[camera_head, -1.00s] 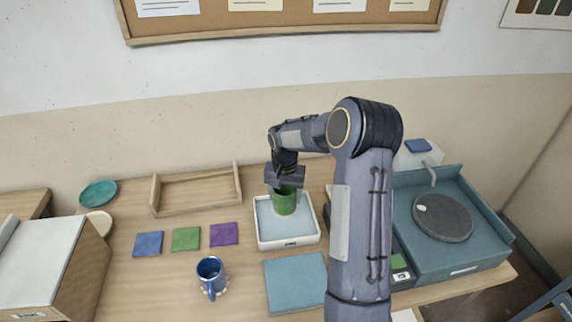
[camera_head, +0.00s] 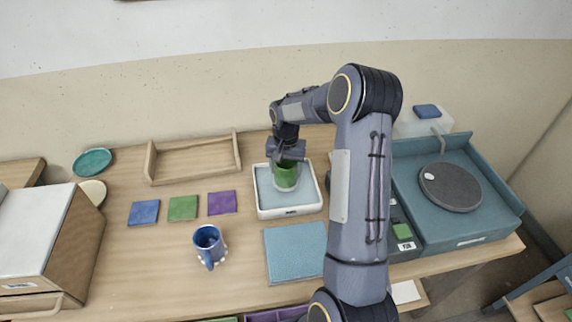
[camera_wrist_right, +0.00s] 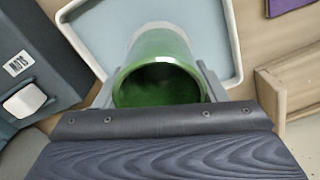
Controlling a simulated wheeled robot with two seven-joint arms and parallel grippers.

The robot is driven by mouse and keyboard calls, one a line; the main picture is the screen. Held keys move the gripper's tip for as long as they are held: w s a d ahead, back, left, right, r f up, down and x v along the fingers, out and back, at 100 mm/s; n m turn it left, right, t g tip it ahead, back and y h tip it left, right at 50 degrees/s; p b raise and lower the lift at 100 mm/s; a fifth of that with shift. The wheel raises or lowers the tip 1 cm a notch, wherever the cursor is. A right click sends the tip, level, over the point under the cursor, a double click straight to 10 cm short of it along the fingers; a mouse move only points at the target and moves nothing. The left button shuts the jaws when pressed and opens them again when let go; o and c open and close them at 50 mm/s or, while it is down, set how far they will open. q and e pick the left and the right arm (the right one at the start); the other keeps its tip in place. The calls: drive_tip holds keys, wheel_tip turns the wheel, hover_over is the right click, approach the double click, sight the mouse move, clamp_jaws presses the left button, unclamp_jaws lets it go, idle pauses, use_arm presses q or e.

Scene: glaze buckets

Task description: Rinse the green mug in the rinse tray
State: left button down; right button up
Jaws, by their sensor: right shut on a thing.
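The green mug (camera_head: 286,177) is in the head view, inside the white-rimmed rinse tray (camera_head: 262,205). It looks upright; whether its base touches the tray floor I cannot tell. My right gripper (camera_head: 288,160) is above the tray and shut on the mug. In the right wrist view the green mug (camera_wrist_right: 160,75) sits between the two fingers of my right gripper (camera_wrist_right: 158,88), its open mouth facing the camera. The pale blue tray floor shows behind it, inside the tray's rim (camera_wrist_right: 232,40). My left gripper is not in view.
A blue mug (camera_head: 208,243) stands front left of the tray. Blue, green and purple tiles (camera_head: 222,202) lie left of it. A blue mat (camera_head: 296,250) lies in front. A wooden rack (camera_head: 190,160) stands behind left. A teal unit with a dark wheel (camera_head: 450,187) stands right.

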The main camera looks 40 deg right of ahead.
wheel_tip(320, 180, down, 3)
drive_tip(key=shift+f+b, duration=0.2)
drive_tip(key=shift+b, duration=0.8)
drive_tip(key=shift+s+d+f+b, duration=0.15)
drive_tip(key=shift+s+d+f, duration=0.1)
drive_tip(key=shift+d, duration=0.15)
drive_tip(key=shift+s+d+f+b, duration=0.1)
drive_tip(key=shift+s+d+b, duration=0.1)
drive_tip(key=shift+d, duration=0.2)
drive_tip(key=shift+w+a+r, duration=0.2)
drive_tip(key=shift+w+a, duration=0.25)
drive_tip(key=shift+a, duration=0.35)
drive_tip(key=shift+w+a+r, duration=0.15)
drive_tip(key=shift+w+a, duration=0.3)
drive_tip(key=shift+a, duration=0.35)
drive_tip(key=shift+s+d+f+b, duration=0.2)
drive_tip(key=shift+s+d, duration=0.25)
drive_tip(key=shift+d, duration=0.35)
drive_tip(key=shift+s+d+f+b, duration=0.15)
drive_tip(key=shift+s+d, duration=0.3)
drive_tip(key=shift+d, duration=0.35)
drive_tip(key=shift+w+a+r, duration=0.2)
drive_tip(key=shift+w+a, duration=0.25)
drive_tip(key=shift+a, duration=0.35)
drive_tip(key=shift+w+a+r, duration=0.2)
drive_tip(key=shift+w+a, duration=0.25)
drive_tip(key=shift+a, duration=0.35)
